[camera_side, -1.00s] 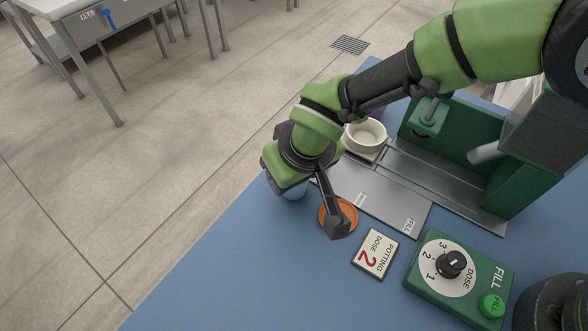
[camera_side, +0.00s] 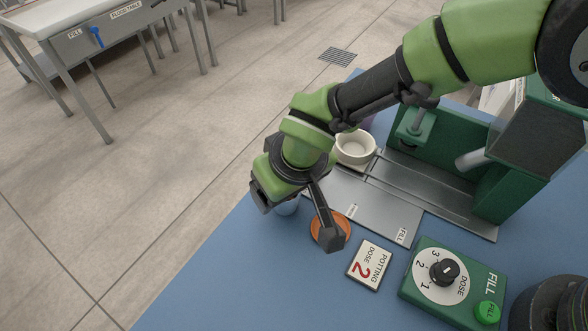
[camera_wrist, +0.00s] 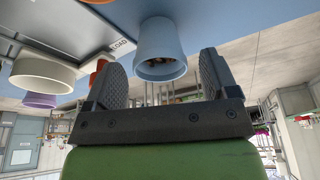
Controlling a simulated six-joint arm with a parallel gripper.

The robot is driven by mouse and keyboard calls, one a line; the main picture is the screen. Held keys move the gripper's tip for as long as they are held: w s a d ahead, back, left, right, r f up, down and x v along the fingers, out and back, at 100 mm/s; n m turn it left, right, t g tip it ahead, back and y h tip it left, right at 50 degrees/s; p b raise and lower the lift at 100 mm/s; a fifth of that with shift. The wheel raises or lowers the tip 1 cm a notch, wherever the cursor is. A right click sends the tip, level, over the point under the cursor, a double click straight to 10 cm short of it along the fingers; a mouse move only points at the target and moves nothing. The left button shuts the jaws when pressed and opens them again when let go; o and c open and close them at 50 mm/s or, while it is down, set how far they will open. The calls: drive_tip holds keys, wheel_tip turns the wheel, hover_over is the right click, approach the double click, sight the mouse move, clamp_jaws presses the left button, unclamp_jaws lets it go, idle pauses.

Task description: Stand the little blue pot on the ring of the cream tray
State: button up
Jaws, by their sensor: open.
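The little blue pot (camera_side: 288,208) is mostly hidden behind my gripper in the side view. In the wrist view the blue pot (camera_wrist: 160,45) shows clearly between and beyond the fingertips, with dark contents at its near opening. My gripper (camera_side: 297,223) is open; in the wrist view my gripper (camera_wrist: 162,72) has a finger on either side of the pot's lower end, with no clear contact.
A grey metal plate (camera_side: 380,212) and green filling machine (camera_side: 500,190) stand to the right. A dose card (camera_side: 370,265) and green control box (camera_side: 412,285) are in front. A purple pot (camera_wrist: 40,101) is near the cream piece.

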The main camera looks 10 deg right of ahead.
drive_tip(key=v, duration=0.8)
drive_tip(key=shift+s+d+r, duration=0.2)
drive_tip(key=shift+d, duration=0.2)
drive_tip(key=d+r+m+t, duration=0.1)
drive_tip(key=d+r+m, duration=0.4)
drive_tip(key=d+r, duration=1.15)
drive_tip(key=s+d+r+m+t, duration=0.3)
drive_tip(key=s+d, duration=0.8)
drive_tip(key=s, duration=0.2)
drive_tip(key=shift+m+y, duration=0.3)
drive_tip(key=shift+y, duration=0.1)
drive_tip(key=shift+o, duration=0.4)
drive_tip(key=shift+s+d, duration=0.1)
drive_tip(key=shift+s, duration=0.35)
drive_tip(key=shift+w, duration=0.1)
